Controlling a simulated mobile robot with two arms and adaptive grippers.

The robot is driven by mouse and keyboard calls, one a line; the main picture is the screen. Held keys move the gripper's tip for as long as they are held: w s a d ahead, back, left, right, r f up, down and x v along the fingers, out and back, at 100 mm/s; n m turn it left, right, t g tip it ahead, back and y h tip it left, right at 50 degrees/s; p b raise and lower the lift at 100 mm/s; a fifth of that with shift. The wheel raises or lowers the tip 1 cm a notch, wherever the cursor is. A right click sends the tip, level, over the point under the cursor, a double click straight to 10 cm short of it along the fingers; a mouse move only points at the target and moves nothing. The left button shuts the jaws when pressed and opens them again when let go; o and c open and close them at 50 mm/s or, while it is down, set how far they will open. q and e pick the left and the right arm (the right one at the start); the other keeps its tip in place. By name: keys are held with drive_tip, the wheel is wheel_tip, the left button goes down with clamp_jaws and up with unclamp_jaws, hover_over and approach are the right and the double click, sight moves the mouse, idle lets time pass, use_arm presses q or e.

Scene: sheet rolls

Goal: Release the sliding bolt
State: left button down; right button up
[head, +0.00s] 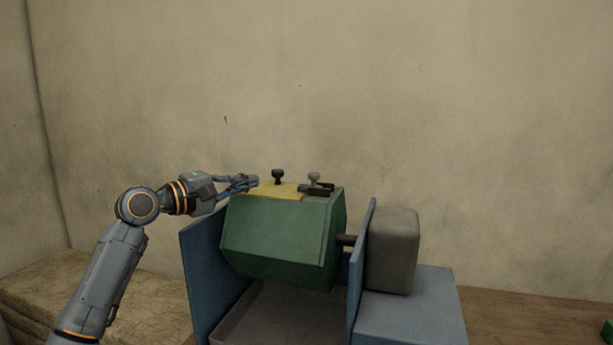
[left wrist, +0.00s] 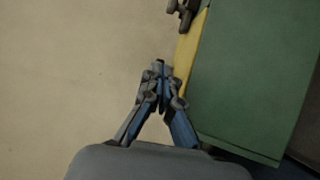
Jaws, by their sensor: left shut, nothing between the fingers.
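A green many-sided drum (head: 280,235) carries a yellow panel (head: 278,192) on its top. A black knob (head: 278,176) stands on the panel. At the panel's right end, a grey knob (head: 314,179) stands by a dark bolt fitting (head: 320,189); whether the bolt is slid in or out is too small to tell. My left gripper (head: 254,182) is shut and empty by the drum's upper left edge, left of the black knob. In the left wrist view, its closed fingertips (left wrist: 161,68) are beside the yellow panel (left wrist: 189,52). A dark fitting (left wrist: 185,12) is cut off above. My right gripper is out of view.
The drum hangs between blue side plates (head: 358,262) on a shaft (head: 347,240). A grey block (head: 393,250) sits at the right on a blue base (head: 410,308). A grey tray (head: 275,318) lies below.

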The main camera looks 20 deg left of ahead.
sight(296, 192)
use_arm(q)
drive_tip(key=shift+s+a, duration=0.1)
drive_tip(key=shift+s, duration=0.15)
drive_tip(key=p+x, duration=0.3)
drive_tip(key=x, duration=0.7)
drive_tip(key=shift+r, duration=0.15)
drive_tip(key=d, duration=0.1)
drive_tip(key=d+p, duration=0.1)
drive_tip(key=d, duration=0.1)
drive_tip(key=shift+s, duration=0.4)
drive_tip(key=shift+s+d+p, duration=0.2)
drive_tip(key=shift+d+p, duration=0.15)
drive_tip(key=shift+d, duration=0.1)
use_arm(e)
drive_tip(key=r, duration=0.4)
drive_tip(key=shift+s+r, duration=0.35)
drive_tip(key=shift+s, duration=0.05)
